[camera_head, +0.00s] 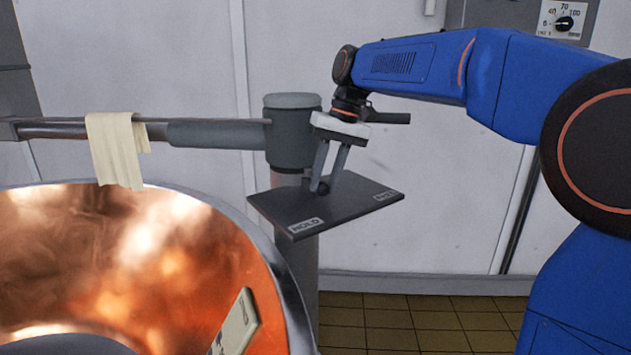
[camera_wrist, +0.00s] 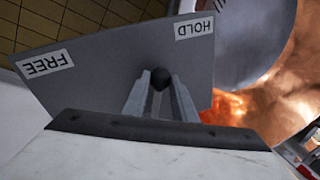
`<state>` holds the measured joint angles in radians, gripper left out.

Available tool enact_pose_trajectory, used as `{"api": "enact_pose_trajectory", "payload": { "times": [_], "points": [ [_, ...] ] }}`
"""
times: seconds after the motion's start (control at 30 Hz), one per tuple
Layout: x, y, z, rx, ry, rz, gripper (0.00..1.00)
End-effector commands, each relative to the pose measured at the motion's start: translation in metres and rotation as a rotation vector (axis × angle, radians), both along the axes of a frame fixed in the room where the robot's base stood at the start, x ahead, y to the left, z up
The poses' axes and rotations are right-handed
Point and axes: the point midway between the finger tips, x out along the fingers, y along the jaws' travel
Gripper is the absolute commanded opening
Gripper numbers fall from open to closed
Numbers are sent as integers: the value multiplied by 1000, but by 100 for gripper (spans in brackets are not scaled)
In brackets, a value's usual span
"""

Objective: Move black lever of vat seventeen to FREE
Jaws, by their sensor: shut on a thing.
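A dark grey plate (camera_head: 345,213) sticks out from a grey post beside the copper vat. Its HOLD label (camera_head: 306,226) is at the near left, and a second label (camera_head: 386,196) is at the right. In the wrist view the plate (camera_wrist: 105,75) shows FREE (camera_wrist: 45,63) at the left and HOLD (camera_wrist: 194,27) at the upper right. The black lever's round knob (camera_wrist: 160,78) sits between them, nearer HOLD; it also shows in the head view (camera_head: 323,187). My gripper (camera_head: 327,178) reaches down from above and is shut on the knob. The rest of the lever is hidden. I see no vat number.
A cloth (camera_head: 117,150) hangs over the horizontal bar. The grey post (camera_head: 291,140) stands behind the plate. A dial (camera_head: 564,22) is on the back wall. Tiled floor lies right of the post.

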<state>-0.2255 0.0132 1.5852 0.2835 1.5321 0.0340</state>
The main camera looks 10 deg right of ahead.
Motion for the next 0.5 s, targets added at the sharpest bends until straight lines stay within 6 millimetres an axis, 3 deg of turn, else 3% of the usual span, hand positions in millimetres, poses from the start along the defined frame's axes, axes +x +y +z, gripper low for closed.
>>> {"api": "enact_pose_trajectory", "payload": {
  "times": [0.5],
  "points": [
    [16, -36, 0, 1, 1, 333, 0]
  ]
}}
